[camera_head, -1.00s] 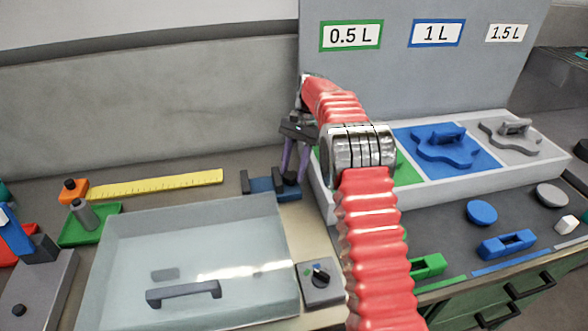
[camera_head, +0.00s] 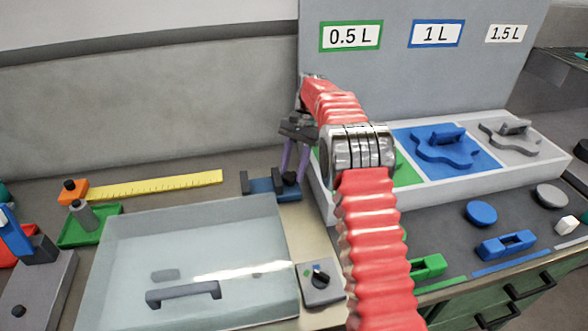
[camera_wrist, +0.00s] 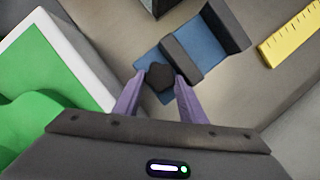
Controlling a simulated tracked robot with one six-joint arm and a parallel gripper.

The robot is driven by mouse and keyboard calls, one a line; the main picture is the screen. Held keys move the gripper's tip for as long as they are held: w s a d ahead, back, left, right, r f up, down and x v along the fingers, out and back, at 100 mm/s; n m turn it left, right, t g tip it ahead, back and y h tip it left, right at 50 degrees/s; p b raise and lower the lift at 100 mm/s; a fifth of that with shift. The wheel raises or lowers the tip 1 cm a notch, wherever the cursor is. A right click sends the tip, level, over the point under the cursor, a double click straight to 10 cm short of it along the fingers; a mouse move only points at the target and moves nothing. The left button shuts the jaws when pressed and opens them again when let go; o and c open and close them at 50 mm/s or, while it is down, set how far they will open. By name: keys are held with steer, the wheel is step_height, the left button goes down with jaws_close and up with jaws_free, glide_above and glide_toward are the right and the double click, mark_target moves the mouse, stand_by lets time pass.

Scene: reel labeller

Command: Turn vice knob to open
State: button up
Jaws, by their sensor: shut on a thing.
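The vice is a blue base with dark grey jaws (camera_head: 262,184); it stands on the bench behind the clear-lidded box. In the wrist view the vice (camera_wrist: 195,50) shows its two dark jaws apart, with a blue gap between them and nothing in it. Its dark knob (camera_wrist: 159,77) is at the near end. My gripper (camera_wrist: 160,85) has purple fingers, one on each side of the knob, shut on it. In the head view my gripper (camera_head: 291,175) reaches down to the knob from above.
The clear-lidded box (camera_head: 190,260) is in front of the vice. A yellow ruler (camera_head: 155,184) lies to the left. The white tray (camera_head: 330,207) with green, blue and grey sections is close on the right. A small box with a black dial (camera_head: 320,283) is in front.

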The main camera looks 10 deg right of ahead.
steer(key=shift+s+a+f, duration=0.2)
steer(key=shift+s+a, duration=0.05)
steer(key=shift+a, duration=0.15)
steer(key=o, duration=0.8)
steer(key=shift+o, duration=1.3)
steer(key=shift+d+r, duration=0.1)
steer(key=shift+w+d+r, duration=0.15)
steer(key=shift+r, duration=0.05)
steer(key=shift+w+r, duration=0.1)
steer(key=shift+r, duration=0.05)
steer(key=v, duration=0.6)
steer(key=shift+r, duration=0.35)
steer(key=shift+w+d, duration=0.15)
steer(key=shift+d, duration=0.05)
